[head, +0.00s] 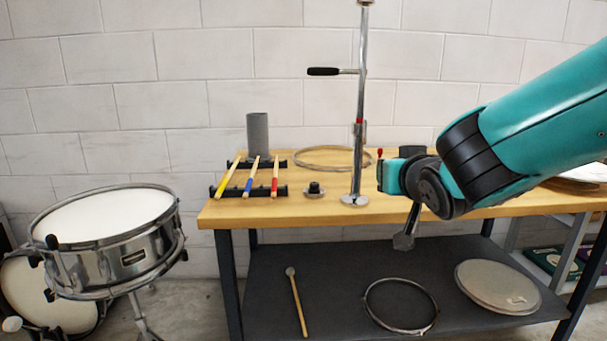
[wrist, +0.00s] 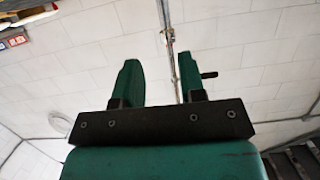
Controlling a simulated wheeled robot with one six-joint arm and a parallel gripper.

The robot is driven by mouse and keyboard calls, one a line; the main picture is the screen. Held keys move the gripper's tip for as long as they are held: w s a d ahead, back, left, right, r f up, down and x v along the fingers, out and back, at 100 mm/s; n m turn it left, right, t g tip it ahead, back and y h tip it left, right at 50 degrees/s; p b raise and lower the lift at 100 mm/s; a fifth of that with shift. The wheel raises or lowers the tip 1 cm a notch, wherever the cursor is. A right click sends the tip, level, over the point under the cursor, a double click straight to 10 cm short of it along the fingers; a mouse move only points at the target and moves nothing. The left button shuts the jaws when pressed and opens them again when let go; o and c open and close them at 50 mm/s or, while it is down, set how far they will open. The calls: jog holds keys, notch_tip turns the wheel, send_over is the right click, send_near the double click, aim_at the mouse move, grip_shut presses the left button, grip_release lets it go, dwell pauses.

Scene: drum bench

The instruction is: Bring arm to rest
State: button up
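My gripper (wrist: 158,62) shows in the wrist view with its two green fingers standing apart from a dark crossbar. The fingers cannot be made out clearly there. I see nothing held.
The wooden bench (head: 290,212) carries a chrome stand (head: 359,110) with a black handle, a black rack (head: 226,191) with coloured sticks, a grey cylinder (head: 257,134) and a hoop (head: 310,149). A snare drum (head: 118,258) stands left. The lower shelf (head: 265,270) holds a mallet, hoop and drumhead.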

jog(key=s+a+f+n+g+y, duration=0.1)
jog(key=s+a+f+n+g, duration=0.3)
jog(key=s, duration=0.6)
jog(key=s+d+f+n+g+y, duration=0.1)
jog(key=s+f+g+y, duration=0.1)
jog(key=s+g, duration=0.6)
jog(key=s+a+f+n+g+y, duration=0.1)
jog(key=s+a+f+n+g, duration=0.15)
jog(key=s, duration=0.95)
notch_tip(320, 180, up, 21)
jog(key=p, duration=2)
jog(key=shift+w+d+p, duration=0.25)
jog(key=shift+d+p, duration=0.05)
